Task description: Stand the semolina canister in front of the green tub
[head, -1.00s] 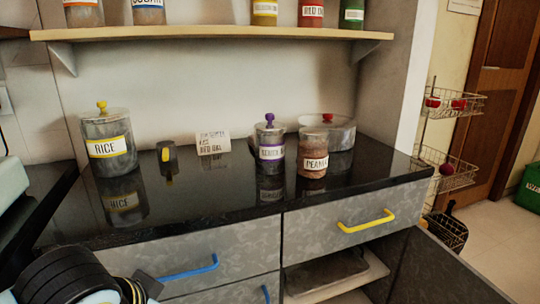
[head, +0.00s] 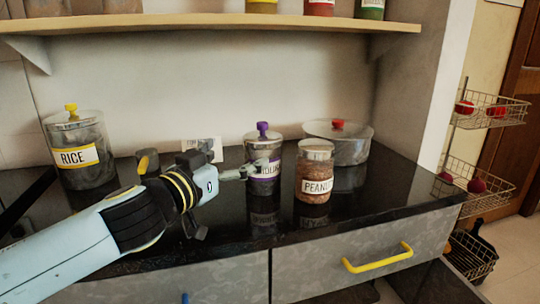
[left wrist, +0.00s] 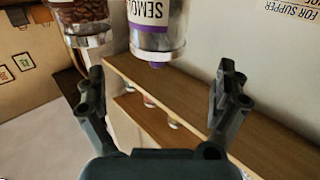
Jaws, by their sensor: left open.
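The semolina canister (head: 264,178) is a clear jar with a purple knob and purple-edged label, upright on the black counter. My left gripper (head: 212,185) is open just left of it, with no grip on it. In the left wrist view the canister (left wrist: 155,28) appears upside down, its label reading "SEMO", ahead of the gap between the open fingers (left wrist: 163,82). A green jar (head: 370,9) on the upper shelf is cut off by the frame; I cannot tell whether it is the green tub. My right gripper is not in view.
The peanuts jar (head: 314,175) stands close right of the canister. A wide pot with a red knob (head: 345,147) is behind it. The rice jar (head: 78,150) stands at the left, and a small card (head: 203,144) at the back. The counter's front right is clear.

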